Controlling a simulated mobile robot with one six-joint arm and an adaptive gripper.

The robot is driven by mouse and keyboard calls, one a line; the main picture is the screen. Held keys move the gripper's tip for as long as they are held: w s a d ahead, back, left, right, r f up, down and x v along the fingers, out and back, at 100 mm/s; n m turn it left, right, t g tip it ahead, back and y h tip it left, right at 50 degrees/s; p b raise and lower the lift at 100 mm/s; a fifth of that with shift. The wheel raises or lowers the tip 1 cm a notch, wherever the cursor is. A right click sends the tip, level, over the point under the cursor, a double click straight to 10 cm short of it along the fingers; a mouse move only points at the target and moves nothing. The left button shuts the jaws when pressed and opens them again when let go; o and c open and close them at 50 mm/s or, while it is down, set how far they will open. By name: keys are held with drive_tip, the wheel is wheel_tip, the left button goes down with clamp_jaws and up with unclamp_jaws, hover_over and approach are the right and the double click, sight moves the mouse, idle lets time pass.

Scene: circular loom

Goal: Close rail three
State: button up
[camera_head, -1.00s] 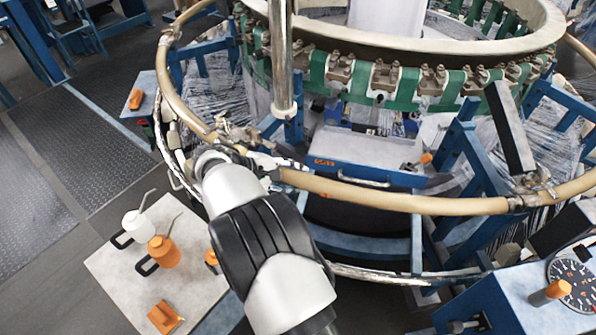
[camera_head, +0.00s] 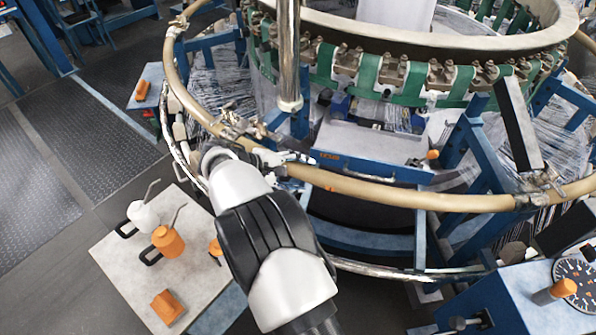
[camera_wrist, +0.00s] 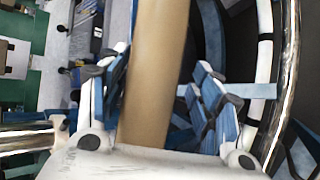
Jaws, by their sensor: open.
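A tan curved rail (camera_head: 400,196) runs along the near side of the loom ring, from my gripper to a metal joint (camera_head: 538,190) at the right. Another tan rail section (camera_head: 174,85) curves up the left side to a metal joint (camera_head: 238,124). I cannot read which is rail three. My gripper (camera_head: 292,160) is at the near rail's left end. In the wrist view my gripper (camera_wrist: 158,92) is open, one finger on each side of the tan rail (camera_wrist: 155,75), with gaps beside it. The rail's end behind the gripper body is hidden.
A steel post (camera_head: 289,55) stands just behind my gripper. A blue-edged tray (camera_head: 368,150) lies inside the ring. A pale platform (camera_head: 130,262) at lower left bears a white can, an orange can and orange blocks. A dial box (camera_head: 530,300) stands at lower right.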

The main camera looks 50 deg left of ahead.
drive_tip(key=shift+r, duration=0.1)
drive_tip(key=shift+s+a+r, duration=0.1)
drive_tip(key=shift+s+r, duration=0.05)
drive_tip(key=v, duration=1.1)
drive_tip(key=shift+s+r, duration=0.15)
drive_tip(key=shift+s, duration=0.1)
